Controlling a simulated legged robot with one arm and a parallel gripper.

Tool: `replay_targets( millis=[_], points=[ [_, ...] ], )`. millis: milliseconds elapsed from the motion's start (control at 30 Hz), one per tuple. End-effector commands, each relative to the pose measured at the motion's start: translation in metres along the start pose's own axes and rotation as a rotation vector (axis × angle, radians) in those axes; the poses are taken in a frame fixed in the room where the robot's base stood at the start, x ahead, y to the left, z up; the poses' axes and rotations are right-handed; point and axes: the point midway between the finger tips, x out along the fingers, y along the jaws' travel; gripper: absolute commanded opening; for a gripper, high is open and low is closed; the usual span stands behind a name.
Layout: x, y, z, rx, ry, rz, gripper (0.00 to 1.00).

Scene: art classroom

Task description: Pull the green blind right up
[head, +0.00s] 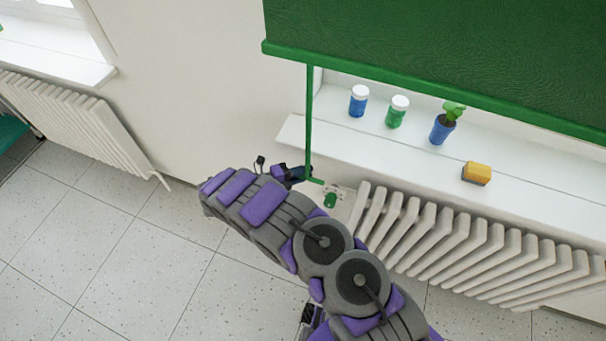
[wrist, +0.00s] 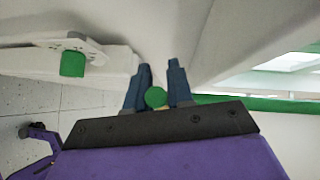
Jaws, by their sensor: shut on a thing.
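The green blind (head: 440,45) hangs over the upper part of the window, its green bottom bar (head: 430,88) above the sill. A thin green rod (head: 309,120) hangs down from the bar's left end. My gripper (head: 298,173) is at the rod's lower part, left of the radiator. In the wrist view, my gripper (wrist: 159,66) has its two dark fingers on either side of a round green piece (wrist: 155,97), the rod seen near end-on, and is shut on it. My own arm hides part of the floor and radiator.
On the white sill (head: 400,150) stand a blue jar (head: 358,102), a green jar (head: 396,113), a potted plant (head: 441,130) and a yellow-topped block (head: 476,174). A white radiator (head: 480,245) with a green valve knob (head: 330,199) is below. The tiled floor (head: 110,240) at left is clear.

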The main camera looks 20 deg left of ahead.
Motion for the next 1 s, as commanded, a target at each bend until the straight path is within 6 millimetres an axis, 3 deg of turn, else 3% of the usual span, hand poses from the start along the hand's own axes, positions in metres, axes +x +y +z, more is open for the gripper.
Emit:
replay_targets(
  millis=[33,133,433,467,633,1000],
  points=[
    [-0.003,-0.017,0.001,0.007,-0.008,-0.003,0.00],
    [-0.006,-0.031,-0.001,0.007,-0.010,-0.003,0.00],
    [-0.008,-0.029,0.001,0.004,-0.012,-0.003,0.00],
    [-0.008,-0.029,0.001,0.004,-0.012,-0.003,0.24],
    [-0.007,-0.029,0.000,0.004,-0.009,-0.003,0.41],
    [-0.004,-0.031,-0.004,0.007,-0.008,0.000,0.42]
  ],
)
